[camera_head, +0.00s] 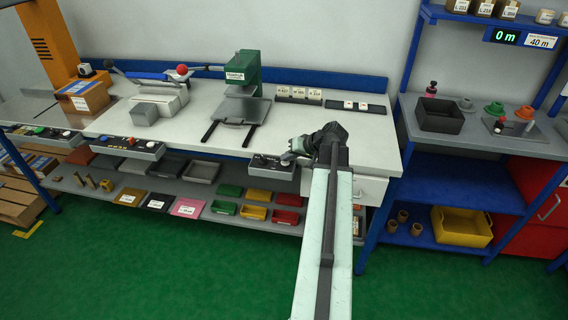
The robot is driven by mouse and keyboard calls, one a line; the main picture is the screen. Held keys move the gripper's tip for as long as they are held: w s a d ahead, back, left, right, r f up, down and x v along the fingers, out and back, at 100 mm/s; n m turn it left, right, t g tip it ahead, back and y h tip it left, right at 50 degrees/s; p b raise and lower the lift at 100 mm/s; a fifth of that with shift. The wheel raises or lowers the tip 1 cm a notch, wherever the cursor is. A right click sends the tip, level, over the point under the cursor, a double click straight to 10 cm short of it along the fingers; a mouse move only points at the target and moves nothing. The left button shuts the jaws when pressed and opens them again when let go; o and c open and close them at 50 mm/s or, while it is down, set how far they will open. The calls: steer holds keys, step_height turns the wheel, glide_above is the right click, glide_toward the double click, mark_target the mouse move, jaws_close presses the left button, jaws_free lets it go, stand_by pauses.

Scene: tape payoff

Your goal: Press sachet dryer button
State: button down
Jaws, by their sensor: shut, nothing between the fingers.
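My arm reaches forward from the bottom of the head view to the front edge of the white workbench (330,146). My gripper (287,158) is shut and empty, pointing left. It is at the right end of a small dark control panel (266,163) on the bench's front edge, and covers part of it. A light knob or button shows on the panel's left part. I cannot tell whether the fingers touch the panel. No label readable as sachet dryer shows, and its button cannot be made out for certain.
A green press (243,73) with a grey plate stands behind on the bench. Another control panel (130,147) with several buttons is further left. Labelled blocks (298,93) lie at the back. A blue shelf rack (440,190) stands right. Coloured bins (255,212) fill the lower shelf.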

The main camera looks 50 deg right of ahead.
mark_target(288, 163)
steer(key=shift+r+p, duration=0.65)
steer(key=shift+p, duration=0.05)
step_height(288, 163, up, 6)
steer(key=p, duration=0.6)
